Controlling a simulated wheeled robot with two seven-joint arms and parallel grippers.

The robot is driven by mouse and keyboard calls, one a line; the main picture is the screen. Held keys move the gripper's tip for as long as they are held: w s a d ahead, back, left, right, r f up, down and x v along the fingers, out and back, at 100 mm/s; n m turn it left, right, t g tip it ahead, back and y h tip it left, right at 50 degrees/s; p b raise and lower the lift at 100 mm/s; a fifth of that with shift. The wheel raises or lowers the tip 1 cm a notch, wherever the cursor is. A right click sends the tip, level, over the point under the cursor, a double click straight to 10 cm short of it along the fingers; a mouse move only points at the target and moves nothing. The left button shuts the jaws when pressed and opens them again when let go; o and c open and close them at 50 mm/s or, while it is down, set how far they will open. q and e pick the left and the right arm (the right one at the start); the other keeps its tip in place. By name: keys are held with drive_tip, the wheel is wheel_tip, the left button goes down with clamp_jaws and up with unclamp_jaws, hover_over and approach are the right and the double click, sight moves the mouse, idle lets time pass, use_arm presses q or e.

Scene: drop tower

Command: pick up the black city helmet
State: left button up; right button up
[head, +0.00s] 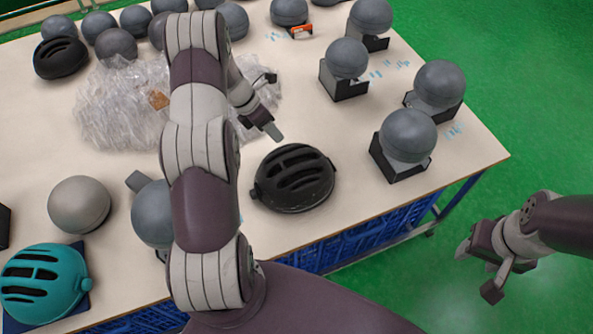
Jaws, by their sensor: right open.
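A black vented helmet (293,178) rests on the table near its front edge, right of my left arm. A second black helmet (61,57) lies at the back left; I cannot tell from the view which is the city type. My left gripper (270,104) is above the table, just behind the nearer black helmet and apart from it. Its fingers are spread and hold nothing. My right gripper (479,268) is open and empty, beyond the table's right edge over the green floor.
A teal helmet (43,284) sits at the front left. Grey balls on black stands, such as one ball (408,135), line the right side. Crumpled clear plastic (122,105) covers the middle left. More grey balls stand at the back. The table (330,125) is bare behind the nearer helmet.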

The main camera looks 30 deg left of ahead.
use_arm(q)
drive_tip(key=p, duration=0.2)
hover_over(295, 152)
drive_tip(key=s+a, duration=0.1)
drive_tip(key=a, duration=0.1)
wheel_tip(295, 152, down, 5)
drive_tip(key=x, duration=0.1)
drive_tip(key=p+x, duration=0.2)
drive_tip(key=x, duration=0.1)
drive_tip(key=shift+s+a+f, duration=0.1)
drive_tip(key=shift+s+a, duration=0.05)
drive_tip(key=shift+s, duration=0.15)
drive_tip(key=shift+w+f, duration=0.1)
drive_tip(key=shift+f, duration=0.2)
drive_tip(key=shift+w+f, duration=0.15)
clamp_jaws()
use_arm(e)
drive_tip(key=r, duration=0.4)
drive_tip(key=shift+w+d, duration=0.15)
drive_tip(key=shift+w, duration=0.2)
